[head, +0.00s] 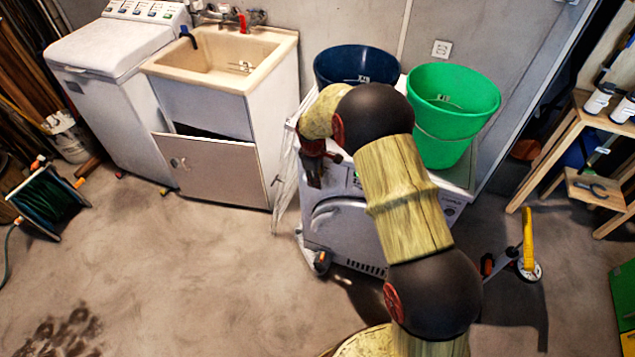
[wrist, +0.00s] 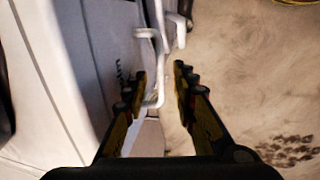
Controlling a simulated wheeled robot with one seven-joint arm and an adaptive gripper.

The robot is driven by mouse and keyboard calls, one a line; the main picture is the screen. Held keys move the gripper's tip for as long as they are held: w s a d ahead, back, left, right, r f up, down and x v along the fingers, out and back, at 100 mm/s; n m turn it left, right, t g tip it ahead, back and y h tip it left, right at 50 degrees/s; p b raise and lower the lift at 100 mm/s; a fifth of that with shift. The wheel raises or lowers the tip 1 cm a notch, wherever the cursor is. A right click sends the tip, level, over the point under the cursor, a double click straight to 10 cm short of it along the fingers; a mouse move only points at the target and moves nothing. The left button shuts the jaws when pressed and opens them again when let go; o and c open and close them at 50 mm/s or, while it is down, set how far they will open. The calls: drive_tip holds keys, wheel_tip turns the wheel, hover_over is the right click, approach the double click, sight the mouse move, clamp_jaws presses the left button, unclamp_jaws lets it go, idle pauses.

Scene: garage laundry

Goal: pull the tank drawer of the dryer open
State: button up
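The white dryer (head: 345,235) stands below two tubs in the head view, its round door partly behind my arm. My gripper (head: 314,172) is at the upper left corner of its front and hides that part. I cannot make out the tank drawer in the head view. In the wrist view my gripper (wrist: 161,76) is open, its two fingers apart. A pale panel with dark lettering (wrist: 95,60) lies left of the fingers; I cannot tell whether it is the drawer front. No held object shows between the fingertips.
A folded white wire rack (head: 285,180) leans at the dryer's left side; white rods (wrist: 155,45) show just beyond the fingers. A blue tub (head: 335,62) and a green tub (head: 452,95) stand on top. The floor (head: 210,270) in front is mostly clear.

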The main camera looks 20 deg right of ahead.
drive_tip(key=shift+w+d+f, duration=0.1)
drive_tip(key=shift+w+f, duration=0.05)
drive_tip(key=shift+f, duration=0.65)
drive_tip(key=shift+c, duration=0.2)
clamp_jaws()
